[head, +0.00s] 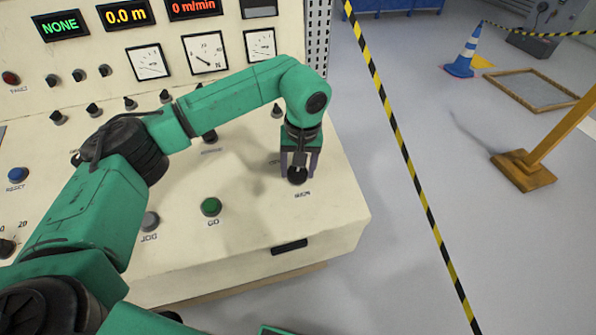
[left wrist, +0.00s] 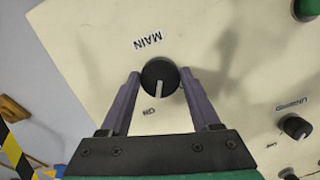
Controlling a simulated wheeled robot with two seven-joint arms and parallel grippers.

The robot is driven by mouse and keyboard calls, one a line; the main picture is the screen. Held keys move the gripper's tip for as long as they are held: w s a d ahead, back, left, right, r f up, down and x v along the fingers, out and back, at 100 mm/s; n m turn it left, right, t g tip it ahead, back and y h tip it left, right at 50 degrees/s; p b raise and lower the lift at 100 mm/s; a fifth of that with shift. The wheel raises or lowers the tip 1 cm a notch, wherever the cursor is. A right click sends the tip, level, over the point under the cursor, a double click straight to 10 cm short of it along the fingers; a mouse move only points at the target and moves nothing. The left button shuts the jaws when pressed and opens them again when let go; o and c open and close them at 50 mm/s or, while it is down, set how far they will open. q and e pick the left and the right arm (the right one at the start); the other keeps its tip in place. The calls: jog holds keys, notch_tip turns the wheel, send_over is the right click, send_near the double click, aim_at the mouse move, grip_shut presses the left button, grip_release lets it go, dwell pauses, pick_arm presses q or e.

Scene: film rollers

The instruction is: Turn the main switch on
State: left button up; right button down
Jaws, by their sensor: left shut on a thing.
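The main switch is a round black knob (head: 297,176) near the right front corner of the cream control panel (head: 335,215). In the left wrist view the knob (left wrist: 158,72) has the label MAIN on one side and ON on the other. Its white pointer line is turned toward the ON side, though not exactly at the word. My left gripper (head: 299,167) reaches down from above. Its two purple fingers (left wrist: 160,82) are shut on the knob, one on each side. My right gripper is not in view.
A green GO button (head: 211,206), a grey JOG button (head: 150,221) and a blue RESET button (head: 18,175) are on the panel. Displays read NONE, 0.0 m and 0 m/min. Yellow-black tape (head: 398,140) crosses right of the panel; a cone (head: 463,58) stands beyond it.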

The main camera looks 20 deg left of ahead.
aim_at(303, 176)
pick_arm(q)
jog(key=shift+w+r+m, duration=0.1)
jog(key=shift+r+m, duration=0.05)
jog(key=shift+m, duration=0.45)
jog(key=o, duration=1.4)
jog(key=shift+c, duration=0.2)
notch_tip(303, 176, up, 14)
jog(key=d+b, duration=0.1)
jog(key=shift+s+d+r, duration=0.25)
jog(key=shift+s, duration=0.2)
